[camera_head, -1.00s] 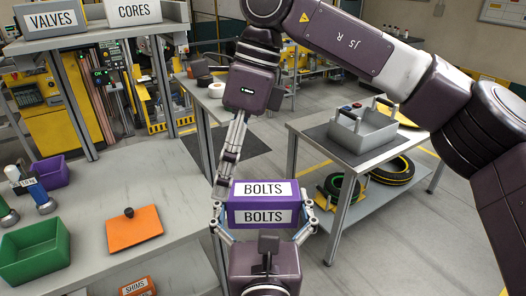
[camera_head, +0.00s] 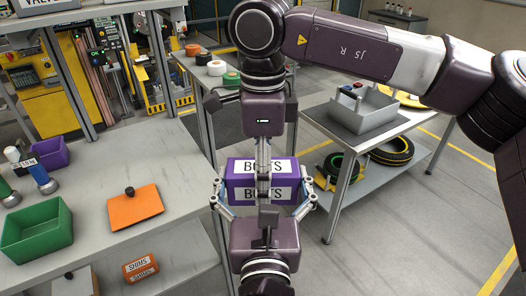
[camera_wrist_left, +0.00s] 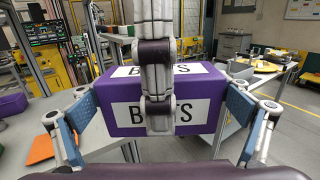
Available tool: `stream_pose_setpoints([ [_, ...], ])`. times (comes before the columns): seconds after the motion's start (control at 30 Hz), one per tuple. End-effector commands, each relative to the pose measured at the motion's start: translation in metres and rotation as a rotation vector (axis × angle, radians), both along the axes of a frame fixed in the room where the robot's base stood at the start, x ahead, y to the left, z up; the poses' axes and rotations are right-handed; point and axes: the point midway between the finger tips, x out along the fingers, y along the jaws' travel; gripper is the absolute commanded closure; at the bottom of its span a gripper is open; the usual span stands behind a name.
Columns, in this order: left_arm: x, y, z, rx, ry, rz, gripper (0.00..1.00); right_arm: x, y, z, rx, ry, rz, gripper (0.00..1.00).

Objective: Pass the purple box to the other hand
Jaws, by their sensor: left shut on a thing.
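The purple box (camera_head: 238,186), labelled BOLTS on its top and near face, is held in the air, beside the workbench. My left gripper (camera_head: 262,194) reaches it from below in the head view, its fingers against the left and right sides. The left wrist view shows the box (camera_wrist_left: 112,88) between the two blue pads. My right gripper (camera_head: 263,168) comes down from above at the box's middle. In the left wrist view its finger (camera_wrist_left: 158,108) lies in front of the near face, covering part of the label. Its far finger is hidden, so its grip cannot be told.
The grey workbench (camera_head: 100,240) at left carries a green bin (camera_head: 37,232), a small purple bin (camera_head: 50,153) and an orange plate with a knob (camera_head: 135,207). A second table (camera_head: 385,140) at right holds a grey tray, with tyres below. Floor is open at lower right.

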Motion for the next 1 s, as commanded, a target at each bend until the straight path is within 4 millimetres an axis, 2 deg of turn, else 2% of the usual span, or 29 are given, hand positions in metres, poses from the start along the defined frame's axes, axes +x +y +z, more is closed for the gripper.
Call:
stream_pose_setpoints([
  [0.2,0.0,0.0,0.002,-0.002,-0.004,0.0,0.46,0.0,0.0,-0.02,0.0,0.0,-0.001,0.37],
  [0.53,0.0,0.0,0.002,-0.002,-0.004,0.0,0.46,0.0,0.0,-0.023,0.0,0.0,-0.001,0.37],
  [1.0,0.0,0.0,0.002,-0.002,-0.004,0.0,0.46,0.0,0.0,-0.022,0.0,-0.001,-0.001,0.89],
])
